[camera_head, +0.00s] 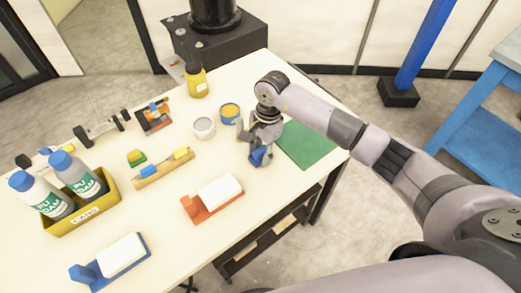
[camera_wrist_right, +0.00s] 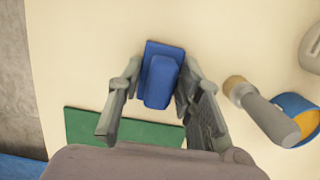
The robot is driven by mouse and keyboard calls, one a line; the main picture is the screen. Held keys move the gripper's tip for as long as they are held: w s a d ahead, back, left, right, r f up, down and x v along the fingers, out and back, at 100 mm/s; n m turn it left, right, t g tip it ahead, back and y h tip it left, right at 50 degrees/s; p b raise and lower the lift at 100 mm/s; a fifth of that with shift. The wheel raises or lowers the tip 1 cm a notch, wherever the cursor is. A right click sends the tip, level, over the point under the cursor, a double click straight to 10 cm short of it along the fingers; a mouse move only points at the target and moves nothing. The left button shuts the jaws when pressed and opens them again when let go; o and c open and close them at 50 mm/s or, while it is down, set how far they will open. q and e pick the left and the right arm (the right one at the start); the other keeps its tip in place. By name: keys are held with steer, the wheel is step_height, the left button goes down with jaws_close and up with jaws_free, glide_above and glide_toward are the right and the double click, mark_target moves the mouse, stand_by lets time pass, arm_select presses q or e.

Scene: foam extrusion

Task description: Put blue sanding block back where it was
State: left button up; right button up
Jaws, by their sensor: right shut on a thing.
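The blue sanding block (camera_head: 257,158) is between the fingers of my right gripper (camera_head: 258,148), near the left edge of the green mat (camera_head: 306,145). In the right wrist view the block (camera_wrist_right: 160,80) sits between both fingertips of the right gripper (camera_wrist_right: 157,88), and the gripper is shut on it. The green mat (camera_wrist_right: 90,127) lies just beside the block in that view. Whether the block touches the table cannot be told. My left gripper is not in view.
An orange-based white block (camera_head: 213,198) lies nearer the front edge. A yellow crate (camera_head: 82,217) holds bottles at the left. The mat is clear.

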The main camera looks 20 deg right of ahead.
mark_target(265, 147)
steer(key=shift+f, duration=0.1)
steer(key=o, duration=1)
steer(key=shift+r, duration=0.25)
steer(key=r+b, duration=0.1)
steer(key=r, duration=0.2)
steer(key=d+r+b, duration=0.1)
steer(key=r, duration=0.3)
steer(key=r+b, duration=0.1)
steer(key=r, duration=0.2)
steer(key=shift+w+d+r+b, duration=0.15)
steer(key=shift+w+d+b, duration=0.15)
steer(key=shift+w+b, duration=0.1)
steer(key=shift+s+d+r, duration=0.1)
steer(key=shift+r, duration=0.6)
steer(key=shift+f, duration=0.1)
